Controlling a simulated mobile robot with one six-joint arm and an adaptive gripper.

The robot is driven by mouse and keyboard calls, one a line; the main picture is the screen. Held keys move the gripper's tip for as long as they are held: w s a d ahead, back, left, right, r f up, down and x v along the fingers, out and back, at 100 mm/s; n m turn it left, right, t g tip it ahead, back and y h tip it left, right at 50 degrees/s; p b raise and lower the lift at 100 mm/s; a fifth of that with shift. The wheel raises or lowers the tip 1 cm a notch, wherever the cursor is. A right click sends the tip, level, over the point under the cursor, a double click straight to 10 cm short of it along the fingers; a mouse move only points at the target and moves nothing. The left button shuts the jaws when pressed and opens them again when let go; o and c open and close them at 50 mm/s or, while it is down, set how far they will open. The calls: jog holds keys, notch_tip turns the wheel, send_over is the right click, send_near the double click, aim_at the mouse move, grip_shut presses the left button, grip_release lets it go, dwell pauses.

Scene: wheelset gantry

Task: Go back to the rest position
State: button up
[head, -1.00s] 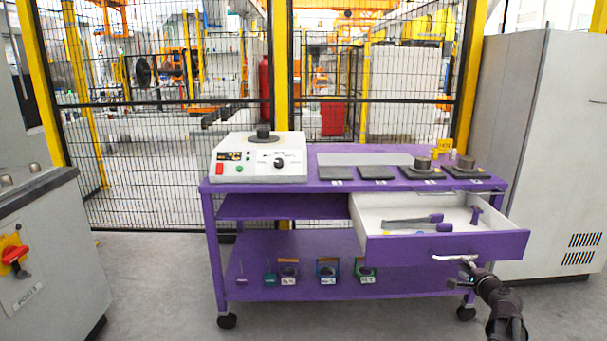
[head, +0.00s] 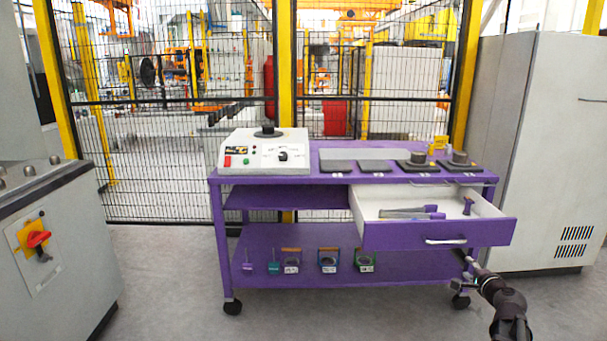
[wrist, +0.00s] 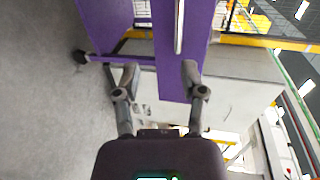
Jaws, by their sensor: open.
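My gripper (head: 468,262) is below and to the right of the open drawer's handle in the head view. In the wrist view my gripper (wrist: 158,80) has its two fingers spread apart with nothing between them. The purple drawer (head: 400,236) is pulled out of the purple cart. Its pale handle (head: 446,240) is free of my gripper and also shows beyond the fingers in the wrist view (wrist: 179,25). Inside the drawer lie a long grey and purple tool (head: 410,212) and a small purple piece (head: 467,206).
The cart (head: 245,282) carries a control box (head: 262,155) and dark plates with round parts on top. Several small labelled holders stand on its lower shelf. A grey cabinet (head: 545,150) stands right, a control console (head: 60,245) left, and a mesh fence behind. Floor in front is clear.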

jog(key=s+a+f+n+g+y, duration=0.1)
jog(key=s+a+f+n+g, duration=0.2)
jog(key=a, duration=0.5)
jog(key=s+a+f+n+g+y, duration=0.1)
jog(key=a+f+n+g+y, duration=0.2)
jog(key=a, duration=0.4)
jog(key=s+a+f+n+g, duration=0.25)
jog(key=a+f+n, duration=0.2)
jog(key=a, duration=0.35)
jog(key=s+a+f+n+g+h, duration=0.2)
jog(key=s+a+n+g, duration=0.2)
jog(key=s, duration=0.3)
jog(key=s+a+f+n+g+h, duration=0.2)
jog(key=s+a+n+g, duration=0.15)
jog(key=s, duration=0.35)
notch_tip(320, 180, up, 35)
jog(key=p, duration=3.5)
jog(key=shift+r+p, duration=0.15)
jog(key=shift+p, duration=0.15)
